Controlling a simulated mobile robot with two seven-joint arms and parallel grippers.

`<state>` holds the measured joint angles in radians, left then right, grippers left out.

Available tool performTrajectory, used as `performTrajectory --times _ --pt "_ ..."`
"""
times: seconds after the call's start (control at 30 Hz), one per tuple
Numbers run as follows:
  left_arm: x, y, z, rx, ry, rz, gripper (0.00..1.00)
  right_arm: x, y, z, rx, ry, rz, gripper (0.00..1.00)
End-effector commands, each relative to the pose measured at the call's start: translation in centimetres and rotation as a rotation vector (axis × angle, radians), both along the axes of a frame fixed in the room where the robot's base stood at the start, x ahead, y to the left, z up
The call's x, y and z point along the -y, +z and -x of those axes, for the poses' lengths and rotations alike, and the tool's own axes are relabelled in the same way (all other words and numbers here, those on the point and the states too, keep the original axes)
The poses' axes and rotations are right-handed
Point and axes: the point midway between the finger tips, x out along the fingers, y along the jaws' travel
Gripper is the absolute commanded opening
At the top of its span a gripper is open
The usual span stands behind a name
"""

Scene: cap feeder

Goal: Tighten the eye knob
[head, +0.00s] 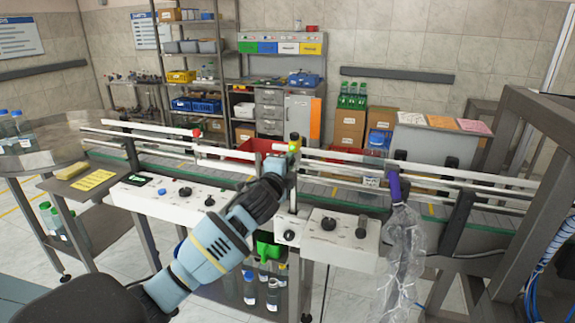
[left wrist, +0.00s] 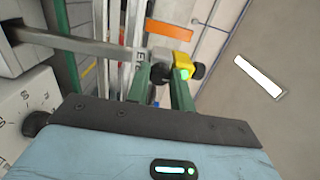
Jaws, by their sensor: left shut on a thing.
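The eye is a small sensor with a yellow body (left wrist: 182,60) and a green light, on a grey bracket in the left wrist view. Its yellow top (head: 294,145) also shows in the head view, above the conveyor rail. A black eye knob (left wrist: 161,73) sits beside the yellow body, between the green fingers of my left gripper (left wrist: 160,88). Another dark round part shows at the right of the eye. In the head view my left gripper (head: 283,166) reaches up to the eye post, and its fingers are mostly hidden. It is shut on the knob. My right gripper is out of view.
The conveyor (head: 340,192) with its metal rails runs across behind the gripper. White control boxes (head: 170,205) with black knobs stand along its front. A clear plastic bag (head: 402,255) hangs at the right. A round metal table (head: 50,143) stands at the left.

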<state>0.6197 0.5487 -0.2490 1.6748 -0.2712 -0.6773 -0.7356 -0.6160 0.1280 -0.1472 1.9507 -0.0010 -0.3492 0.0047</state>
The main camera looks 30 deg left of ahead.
Motion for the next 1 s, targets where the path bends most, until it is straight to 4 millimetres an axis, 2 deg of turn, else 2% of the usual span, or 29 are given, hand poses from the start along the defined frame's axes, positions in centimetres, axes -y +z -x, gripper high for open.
performTrajectory --times 0.23,0.27,0.4,0.77,1.0 --pt "0.0 0.0 0.0 -0.001 0.000 0.002 0.00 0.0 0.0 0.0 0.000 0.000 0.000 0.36" --pt "0.0 0.0 0.0 -0.001 0.000 0.002 0.25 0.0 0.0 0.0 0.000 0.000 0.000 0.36" --pt "0.0 0.0 0.0 -0.001 0.000 0.001 0.44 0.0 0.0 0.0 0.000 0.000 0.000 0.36" --pt "0.1 0.0 0.2 0.000 0.000 0.000 0.45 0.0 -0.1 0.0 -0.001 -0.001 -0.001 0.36" --pt "0.6 -0.2 2.5 -0.002 -0.001 -0.001 0.45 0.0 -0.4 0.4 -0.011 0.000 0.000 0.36"
